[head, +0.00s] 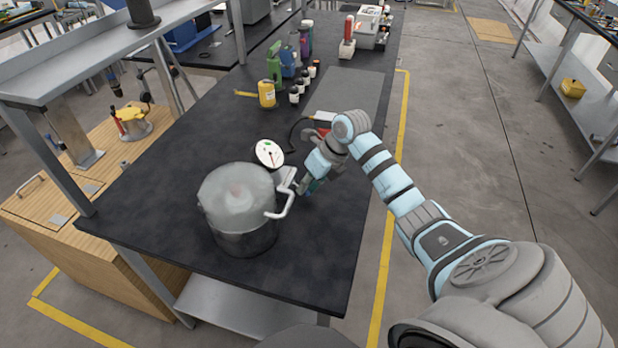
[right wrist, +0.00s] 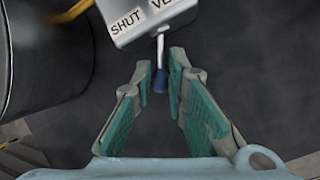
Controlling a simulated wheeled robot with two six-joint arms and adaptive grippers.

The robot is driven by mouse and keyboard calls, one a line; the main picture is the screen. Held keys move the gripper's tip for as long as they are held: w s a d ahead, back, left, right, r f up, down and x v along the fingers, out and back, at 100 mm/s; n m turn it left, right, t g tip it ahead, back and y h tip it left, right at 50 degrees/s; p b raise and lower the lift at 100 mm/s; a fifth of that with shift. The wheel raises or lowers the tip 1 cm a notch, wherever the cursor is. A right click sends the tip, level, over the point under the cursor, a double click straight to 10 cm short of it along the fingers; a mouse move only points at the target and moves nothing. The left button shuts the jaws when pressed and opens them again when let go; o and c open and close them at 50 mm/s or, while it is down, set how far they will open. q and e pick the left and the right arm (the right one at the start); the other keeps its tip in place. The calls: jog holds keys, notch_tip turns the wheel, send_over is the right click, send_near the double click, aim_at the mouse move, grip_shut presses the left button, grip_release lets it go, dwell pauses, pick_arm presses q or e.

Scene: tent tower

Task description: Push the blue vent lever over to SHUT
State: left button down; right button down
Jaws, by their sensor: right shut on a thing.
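The blue vent lever shows in the right wrist view as a thin metal stem with a blue tip (right wrist: 160,82). It comes out of a grey box (right wrist: 150,22) labelled SHUT on the left and VE..., cut off, on the right. The stem points nearly straight out, between the two labels. My right gripper (right wrist: 160,72) has its green-padded fingers on either side of the blue tip and is shut on it. In the head view my right gripper (head: 308,182) is beside the steel pot (head: 243,240), at the box's right; the lever is hidden there. My left gripper is not in view.
The pot has a cloudy lid (head: 236,190), a side handle (head: 283,207) and a round dial gauge (head: 269,153). It stands on a black bench (head: 180,160).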

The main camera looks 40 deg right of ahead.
jog(key=shift+s+a+r+m+h+p, duration=0.1)
jog(key=shift+a+r+m+h+p, duration=0.2)
jog(key=shift+m, duration=0.4)
jog(key=shift+f, duration=0.2)
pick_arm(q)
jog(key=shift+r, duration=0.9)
pick_arm(e)
jog(key=shift+f, duration=0.1)
jog(key=c, duration=1.7)
grip_release()
jog(key=shift+o, duration=0.2)
jog(key=v, duration=1.2)
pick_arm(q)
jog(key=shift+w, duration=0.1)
pick_arm(e)
jog(key=shift+a+f, duration=0.1)
